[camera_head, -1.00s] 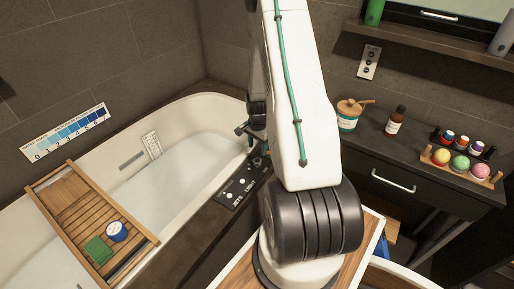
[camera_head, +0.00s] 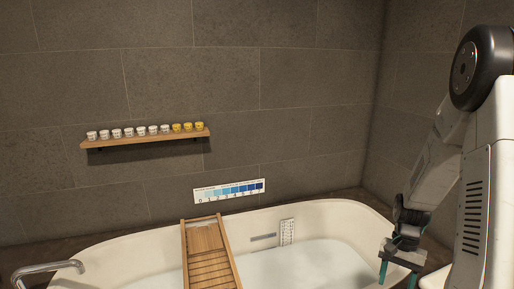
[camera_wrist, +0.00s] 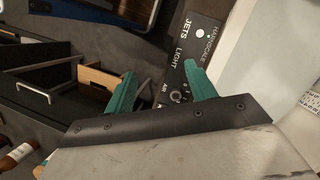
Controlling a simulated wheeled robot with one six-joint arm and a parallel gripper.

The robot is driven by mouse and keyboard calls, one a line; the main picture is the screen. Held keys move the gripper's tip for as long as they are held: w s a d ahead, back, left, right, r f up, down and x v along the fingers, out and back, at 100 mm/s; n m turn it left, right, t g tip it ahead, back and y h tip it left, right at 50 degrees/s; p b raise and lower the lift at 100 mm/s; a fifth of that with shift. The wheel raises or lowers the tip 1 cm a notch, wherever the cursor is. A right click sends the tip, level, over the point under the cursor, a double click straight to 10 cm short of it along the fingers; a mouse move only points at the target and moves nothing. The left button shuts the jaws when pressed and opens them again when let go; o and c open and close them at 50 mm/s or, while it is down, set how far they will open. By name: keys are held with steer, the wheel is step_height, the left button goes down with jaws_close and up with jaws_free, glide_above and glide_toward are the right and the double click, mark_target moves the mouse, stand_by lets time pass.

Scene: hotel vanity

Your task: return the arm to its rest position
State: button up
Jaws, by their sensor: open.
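My gripper (camera_head: 398,275) hangs at the lower right of the head view, its two teal fingers apart and pointing down. Nothing is between them. In the wrist view my gripper (camera_wrist: 160,78) is open and empty, with a black control panel (camera_wrist: 184,72) labelled JETS and LIGHT beyond the fingers. My arm is folded at the right edge of the head view, its lower part cut off by the frame.
The white bathtub (camera_head: 345,215) holds water, with a wooden caddy (camera_head: 208,258) across it and a faucet (camera_head: 45,268) at left. A wall shelf (camera_head: 145,142) holds several small jars. In the wrist view an open drawer (camera_wrist: 97,76) and a bottle (camera_wrist: 18,155) show at left.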

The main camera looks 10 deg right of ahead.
steer(key=s+a+r+n+t+h, duration=0.1)
steer(key=s+a+r+n, duration=0.4)
steer(key=a+r, duration=0.6)
steer(key=s+a+r+n+t+h, duration=0.1)
steer(key=s+a+r+n+t, duration=0.2)
steer(key=a+r, duration=0.9)
steer(key=s+r+n, duration=0.3)
steer(key=s, duration=0.2)
steer(key=shift+s+a+r, duration=0.15)
steer(key=shift+s+r, duration=0.2)
steer(key=shift+r, duration=0.05)
